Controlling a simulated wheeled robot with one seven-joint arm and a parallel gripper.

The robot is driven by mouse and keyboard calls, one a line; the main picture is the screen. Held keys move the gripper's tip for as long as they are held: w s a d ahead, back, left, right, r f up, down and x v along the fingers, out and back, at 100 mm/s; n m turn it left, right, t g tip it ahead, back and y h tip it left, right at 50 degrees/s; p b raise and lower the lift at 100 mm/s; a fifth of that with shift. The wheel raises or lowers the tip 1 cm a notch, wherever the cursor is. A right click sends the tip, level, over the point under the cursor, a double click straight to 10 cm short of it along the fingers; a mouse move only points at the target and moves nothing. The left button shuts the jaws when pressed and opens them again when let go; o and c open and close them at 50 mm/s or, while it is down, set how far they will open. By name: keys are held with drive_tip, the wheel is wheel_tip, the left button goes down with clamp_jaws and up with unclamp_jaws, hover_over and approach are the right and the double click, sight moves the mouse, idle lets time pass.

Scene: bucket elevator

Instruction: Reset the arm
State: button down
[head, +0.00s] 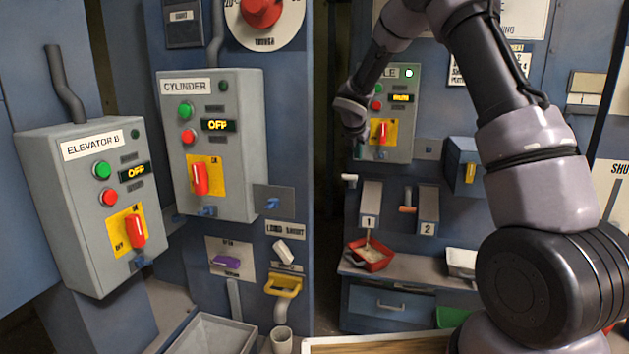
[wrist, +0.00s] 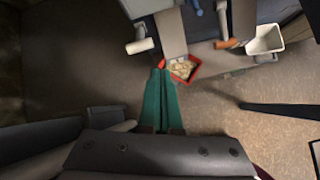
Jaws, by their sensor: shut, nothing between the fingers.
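My arm reaches from the lower right up and over to the left in the head view. Its far end (head: 352,112) is in front of the left edge of a grey control box (head: 403,138), and the fingers cannot be made out there. In the wrist view my gripper (wrist: 161,72) shows two teal fingers lying together, shut with nothing between them. The fingertips appear beside a red tray (wrist: 196,68) of pale grain; whether they touch anything is unclear. The red tray (head: 387,263) also shows in the head view, below spout 1 (head: 370,199).
The ELEVATOR B box (head: 74,172) and CYLINDER box (head: 222,106) both read OFF. A white tray (head: 460,262) is right of the red one. A grey bin (head: 212,337) stands low in front.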

drive_tip(key=s+d+r+m+y, duration=0.1)
drive_tip(key=s+d+r+m, duration=0.3)
drive_tip(key=s+r+m, duration=0.6)
drive_tip(key=s+d+r+m, duration=0.4)
drive_tip(key=s+r+m, duration=0.3)
drive_tip(key=s, duration=0.5)
drive_tip(key=s+a+m+y, duration=0.1)
drive_tip(key=s+m+y, duration=0.1)
drive_tip(key=s+m, duration=0.5)
drive_tip(key=s+a+m+y, duration=0.1)
drive_tip(key=s+m, duration=0.7)
drive_tip(key=s, duration=0.7)
drive_tip(key=shift+s+a+r+y, duration=0.15)
drive_tip(key=shift+a+r+y, duration=0.25)
